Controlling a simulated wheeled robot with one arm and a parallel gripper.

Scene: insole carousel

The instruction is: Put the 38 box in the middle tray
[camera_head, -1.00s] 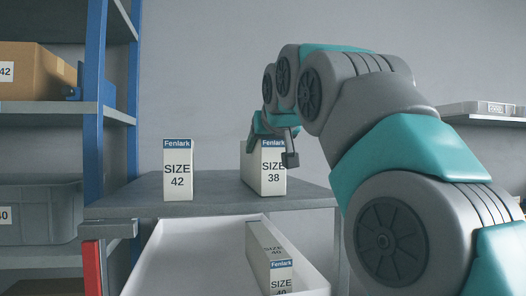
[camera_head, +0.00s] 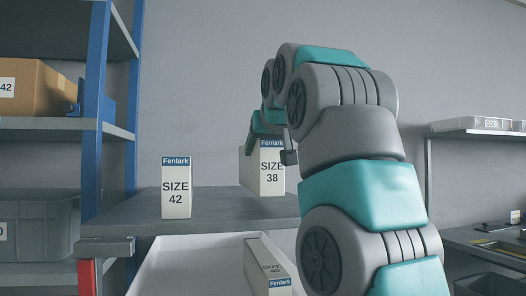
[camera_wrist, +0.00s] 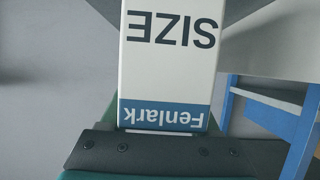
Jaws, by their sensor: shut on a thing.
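The 38 box (camera_head: 272,178) is white with a blue Fenlark band and shows upright above the grey tabletop (camera_head: 225,208). My gripper (camera_head: 272,146) is shut on its upper end, partly hidden by my arm. In the wrist view the box (camera_wrist: 170,70) fills the middle, its lettering upside down, against the dark edge of my gripper (camera_wrist: 165,150). A white open tray (camera_head: 185,262) sits below the tabletop with a size 40 box (camera_head: 268,265) in it. I cannot tell which tray is the middle one.
A size 42 box (camera_head: 176,190) stands on the tabletop at left. A blue-framed shelf (camera_head: 97,110) with a cardboard box (camera_head: 35,88) and a grey bin (camera_head: 45,240) is at far left. A wall shelf (camera_head: 475,133) and a workbench (camera_head: 480,245) are at right.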

